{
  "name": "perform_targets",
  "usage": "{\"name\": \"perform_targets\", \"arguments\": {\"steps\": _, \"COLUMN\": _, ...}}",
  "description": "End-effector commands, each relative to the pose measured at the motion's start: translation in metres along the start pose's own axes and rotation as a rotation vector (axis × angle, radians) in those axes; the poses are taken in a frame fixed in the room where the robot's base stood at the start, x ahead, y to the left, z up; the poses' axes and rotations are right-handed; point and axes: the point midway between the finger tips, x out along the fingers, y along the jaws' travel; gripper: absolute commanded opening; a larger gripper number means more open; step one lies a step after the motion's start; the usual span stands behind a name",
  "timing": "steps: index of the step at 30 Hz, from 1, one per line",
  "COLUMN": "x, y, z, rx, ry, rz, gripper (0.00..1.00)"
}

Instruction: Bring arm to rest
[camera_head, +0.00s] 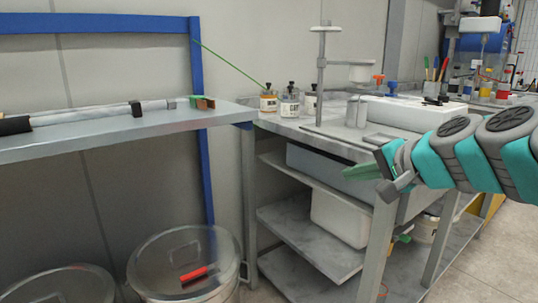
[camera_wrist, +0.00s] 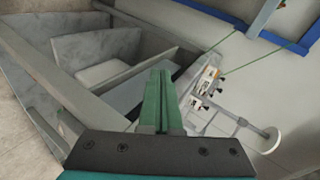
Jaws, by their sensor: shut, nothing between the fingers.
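My arm reaches in from the right edge in the head view, and my gripper (camera_head: 374,166) with its green fingers is at its left end. It shows in front of the right-hand workbench (camera_head: 300,127), near the front edge of the top in the picture. In the wrist view the green fingers (camera_wrist: 161,85) are together with nothing between them. The wrist view is tilted and shows the bench shelves on the left and the bench-top items on the right.
A metal stand (camera_head: 321,75) and several labelled jars (camera_head: 289,104) stand on the bench. A blue-framed table (camera_head: 100,133) is at left, with clear bins (camera_head: 185,262) below it. A red-handled item (camera_head: 194,274) lies in one bin. The floor at lower right is clear.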

Motion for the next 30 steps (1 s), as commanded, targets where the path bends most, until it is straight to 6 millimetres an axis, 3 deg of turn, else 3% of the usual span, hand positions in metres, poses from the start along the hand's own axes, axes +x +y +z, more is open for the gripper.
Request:
{"name": "perform_targets", "arguments": {"steps": 1, "x": 0.011, "y": 0.017, "z": 0.031, "rx": -0.051, "ry": -0.062, "rz": 0.061, "gripper": 0.00}}
{"name": "perform_targets", "arguments": {"steps": 6, "x": 0.022, "y": 0.091, "z": 0.122, "rx": -0.236, "ry": -0.265, "rz": 0.282, "gripper": 0.00}}
{"name": "perform_targets", "arguments": {"steps": 10, "x": 0.009, "y": 0.158, "z": 0.181, "rx": -0.375, "ry": -0.428, "rz": 0.462, "gripper": 0.00}}
{"name": "perform_targets", "arguments": {"steps": 13, "x": -0.014, "y": 0.211, "z": 0.216, "rx": -0.479, "ry": -0.551, "rz": 0.604, "gripper": 0.00}}
{"name": "perform_targets", "arguments": {"steps": 18, "x": -0.063, "y": 0.283, "z": 0.248, "rx": -0.613, "ry": -0.721, "rz": 0.808, "gripper": 0.00}}
{"name": "perform_targets", "arguments": {"steps": 21, "x": -0.085, "y": 0.309, "z": 0.255, "rx": -0.657, "ry": -0.784, "rz": 0.887, "gripper": 0.00}}
{"name": "perform_targets", "arguments": {"steps": 25, "x": -0.099, "y": 0.322, "z": 0.256, "rx": -0.684, "ry": -0.818, "rz": 0.931, "gripper": 0.00}}
{"name": "perform_targets", "arguments": {"steps": 30, "x": -0.099, "y": 0.322, "z": 0.257, "rx": -0.685, "ry": -0.819, "rz": 0.933, "gripper": 0.00}}
